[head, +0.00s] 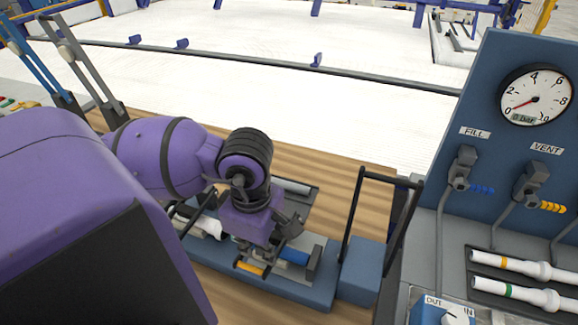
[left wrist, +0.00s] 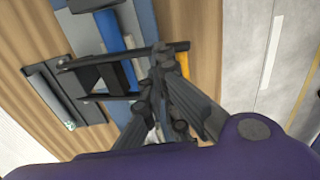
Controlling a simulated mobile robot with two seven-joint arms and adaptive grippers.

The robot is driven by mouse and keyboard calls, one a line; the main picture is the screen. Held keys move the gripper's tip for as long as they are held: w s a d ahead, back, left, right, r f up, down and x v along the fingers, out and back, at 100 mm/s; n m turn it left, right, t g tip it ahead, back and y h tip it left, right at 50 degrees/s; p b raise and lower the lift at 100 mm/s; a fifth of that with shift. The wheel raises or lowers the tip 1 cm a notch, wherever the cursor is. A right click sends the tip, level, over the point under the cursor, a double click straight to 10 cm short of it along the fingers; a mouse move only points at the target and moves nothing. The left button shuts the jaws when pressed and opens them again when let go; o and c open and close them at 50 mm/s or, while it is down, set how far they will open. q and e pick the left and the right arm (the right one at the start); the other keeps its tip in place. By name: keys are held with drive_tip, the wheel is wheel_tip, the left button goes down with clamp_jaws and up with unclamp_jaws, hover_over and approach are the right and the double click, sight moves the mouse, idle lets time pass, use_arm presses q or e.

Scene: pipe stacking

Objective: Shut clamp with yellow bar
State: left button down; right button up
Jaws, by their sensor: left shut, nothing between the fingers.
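The yellow bar (head: 250,268) lies low at the front of the blue clamp fixture (head: 300,290) on the wooden bench. In the left wrist view, part of the yellow bar (left wrist: 184,64) shows just right of my fingertips. My left gripper (head: 252,250) is over the fixture, pointing down, close behind the bar. In the left wrist view its fingers (left wrist: 162,50) meet at the tips, shut and empty, beside a dark clamp frame (left wrist: 100,84). I cannot tell whether they touch it. My wrist hides much of the clamp. My right gripper is not in view.
A blue cylinder (head: 294,256) and a white pipe piece (head: 208,226) sit in the fixture. A black handle frame (head: 356,215) stands upright to its right. A gauge panel (head: 520,150) with FILL and VENT valves is further right. Bare bench shows behind the fixture.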

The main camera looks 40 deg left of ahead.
use_arm(q)
drive_tip(key=s, duration=0.1)
drive_tip(key=s+f, duration=0.1)
drive_tip(key=shift+s+d+f, duration=0.15)
drive_tip(key=shift+s+f, duration=0.05)
drive_tip(key=shift+s, duration=0.1)
drive_tip(key=shift+w, duration=0.1)
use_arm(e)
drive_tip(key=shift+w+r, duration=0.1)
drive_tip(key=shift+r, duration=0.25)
use_arm(q)
drive_tip(key=shift+f, duration=0.15)
